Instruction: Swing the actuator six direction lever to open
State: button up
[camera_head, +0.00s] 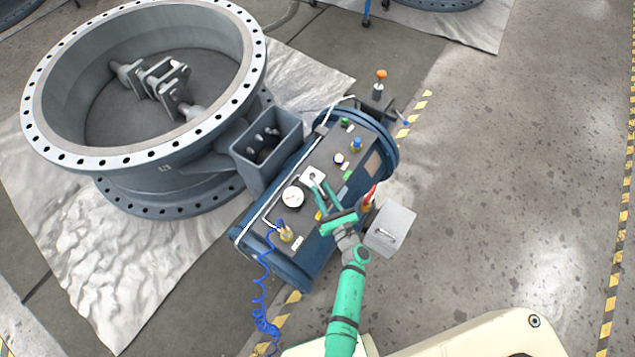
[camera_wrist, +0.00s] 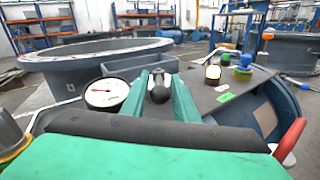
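The actuator (camera_head: 335,160) is a long blue cylinder with a dark panel on its top, lying beside the big valve. The direction lever, with a dark knob (camera_wrist: 160,88), rises from a white plate (camera_head: 312,177) on the panel, next to a round white gauge (camera_head: 293,196). My gripper (camera_head: 318,183) reaches over the panel from the lower right. Its two teal fingers (camera_wrist: 160,82) are apart, one on each side of the knob. I cannot tell whether they touch it. The lever's lower part is hidden in the wrist view.
The grey butterfly valve (camera_head: 160,158) stands left of the actuator. A red handle (camera_head: 370,194) is close right of my gripper. A blue knob (camera_head: 356,144) and a green one (camera_head: 345,122) stand farther along the panel. A coiled blue hose (camera_head: 259,300) hangs at the near end.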

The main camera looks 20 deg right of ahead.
aim_at(318, 184)
jog(key=shift+w+a, duration=0.15)
jog(key=shift+w, duration=0.85)
jog(key=shift+w+a, duration=0.1)
jog(key=shift+w, duration=0.9)
grip_shut()
